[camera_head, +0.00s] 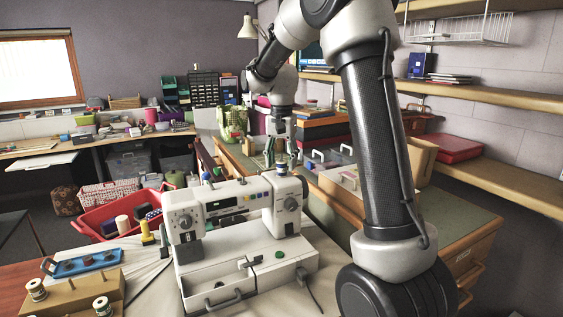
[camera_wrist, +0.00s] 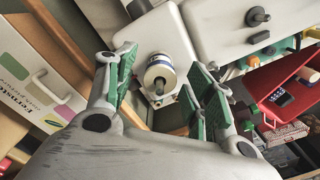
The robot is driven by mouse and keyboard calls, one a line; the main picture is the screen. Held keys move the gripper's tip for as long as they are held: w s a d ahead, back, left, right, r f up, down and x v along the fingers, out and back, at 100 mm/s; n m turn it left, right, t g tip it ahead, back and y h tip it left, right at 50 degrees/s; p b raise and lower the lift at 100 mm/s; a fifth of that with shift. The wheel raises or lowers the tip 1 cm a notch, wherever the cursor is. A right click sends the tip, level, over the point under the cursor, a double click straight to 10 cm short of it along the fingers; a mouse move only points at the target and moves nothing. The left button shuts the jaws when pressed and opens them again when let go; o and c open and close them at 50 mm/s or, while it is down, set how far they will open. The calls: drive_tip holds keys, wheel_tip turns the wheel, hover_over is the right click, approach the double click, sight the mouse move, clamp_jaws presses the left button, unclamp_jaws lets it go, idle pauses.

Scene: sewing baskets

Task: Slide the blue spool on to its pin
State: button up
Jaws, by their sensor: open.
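The blue spool (camera_head: 282,171) stands upright on top of the white sewing machine (camera_head: 232,200), at its right end. In the wrist view the spool (camera_wrist: 160,72) shows its pale top end with a thin blue band, and a dark pin tip (camera_wrist: 159,86) shows at its middle. The pin seems to pass through the spool; its base is hidden. My gripper (camera_head: 281,155) is open just above the spool in the head view. In the wrist view its green-padded fingers (camera_wrist: 160,95) stand apart on both sides of the spool, with visible gaps.
A red basket (camera_head: 90,222) with several spools stands left of the machine. A blue tray (camera_head: 105,257) and a wooden spool rack (camera_head: 70,300) lie at the front left. A pale box (camera_wrist: 35,70) lies beside the machine in the wrist view.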

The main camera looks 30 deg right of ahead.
wheel_tip(320, 180, up, 12)
drive_tip(key=shift+f, duration=0.2)
idle(0.4)
